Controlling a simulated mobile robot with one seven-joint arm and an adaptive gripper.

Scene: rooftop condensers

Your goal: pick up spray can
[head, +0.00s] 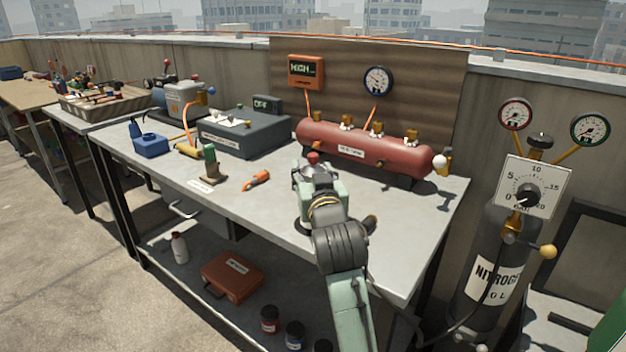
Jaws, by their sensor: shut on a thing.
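My gripper (314,172) is over the workbench, in front of the red tank, with the arm reaching in from the bottom. It is shut on a red-topped thing (313,158). My gripper and wrist hide most of that thing, so I cannot tell for certain that it is the spray can, or whether it touches the bench. A slim white bottle or can (180,248) stands upright on the lower shelf, well left of and below my gripper.
The grey workbench (410,225) carries a red tank (365,150), a dark grey box (245,133), a blue container (151,146) and an orange tool (257,180). A red case (232,277) lies on the lower shelf. A nitrogen cylinder (488,270) stands at right.

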